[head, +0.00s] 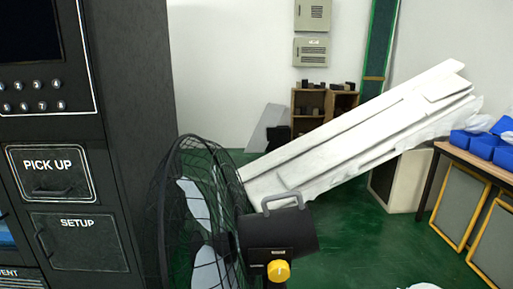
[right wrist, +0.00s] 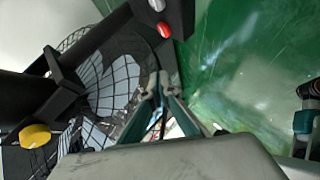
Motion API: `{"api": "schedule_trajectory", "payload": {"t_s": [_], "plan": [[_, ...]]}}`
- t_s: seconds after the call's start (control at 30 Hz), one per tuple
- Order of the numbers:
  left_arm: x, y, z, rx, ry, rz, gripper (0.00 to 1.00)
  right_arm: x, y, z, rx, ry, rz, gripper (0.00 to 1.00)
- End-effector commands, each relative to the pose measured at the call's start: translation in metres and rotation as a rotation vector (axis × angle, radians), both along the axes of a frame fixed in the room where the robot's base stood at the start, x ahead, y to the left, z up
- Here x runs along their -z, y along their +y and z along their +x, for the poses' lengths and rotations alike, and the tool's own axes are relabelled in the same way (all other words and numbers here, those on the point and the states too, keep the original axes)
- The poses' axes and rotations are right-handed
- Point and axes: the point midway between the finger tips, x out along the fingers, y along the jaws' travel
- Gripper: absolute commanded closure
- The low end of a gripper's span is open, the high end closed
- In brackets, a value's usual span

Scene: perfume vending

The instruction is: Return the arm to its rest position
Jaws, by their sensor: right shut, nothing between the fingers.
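My right gripper (right wrist: 158,82) shows in the right wrist view, with its fingers close together and nothing between them. The pale body of my wrist fills the bottom of that view. A black wire-cage fan (right wrist: 112,80) stands behind and to the left of the fingers. I cannot tell how far apart they are. Neither gripper shows in the head view. My left gripper is not clearly seen in any view.
In the head view, the dark vending machine (head: 122,130) with its PICK UP door (head: 50,173) stands left. The fan (head: 200,215) stands beside it. A long white panel stack (head: 350,135) leans behind. A table with blue bins (head: 483,146) is right. Green floor (head: 375,250) shows between.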

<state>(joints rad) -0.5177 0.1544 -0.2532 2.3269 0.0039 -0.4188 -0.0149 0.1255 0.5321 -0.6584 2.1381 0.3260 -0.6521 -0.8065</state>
Motion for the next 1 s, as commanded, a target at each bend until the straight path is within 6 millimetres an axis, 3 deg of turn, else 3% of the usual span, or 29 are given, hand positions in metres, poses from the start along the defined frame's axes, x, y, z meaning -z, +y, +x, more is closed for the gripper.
{"api": "schedule_trajectory", "payload": {"t_s": [0.17, 0.3, 0.67, 0.73, 1.0], "plan": [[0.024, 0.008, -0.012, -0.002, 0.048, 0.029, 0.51, 0.011, -0.021, -0.030, 0.294, 0.197, 0.270, 1.00], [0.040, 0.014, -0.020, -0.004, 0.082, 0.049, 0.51, 0.024, -0.053, -0.054, 0.518, 0.318, 0.434, 1.00], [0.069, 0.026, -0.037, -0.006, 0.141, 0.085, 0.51, 0.057, -0.132, -0.123, 0.951, 0.489, 0.668, 1.00], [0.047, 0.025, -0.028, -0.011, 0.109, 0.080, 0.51, 0.034, -0.129, -0.110, 0.927, 0.455, 0.685, 1.00], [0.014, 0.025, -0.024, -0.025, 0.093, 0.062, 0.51, 0.001, -0.129, -0.106, 0.928, 0.445, 0.708, 1.00]]}}
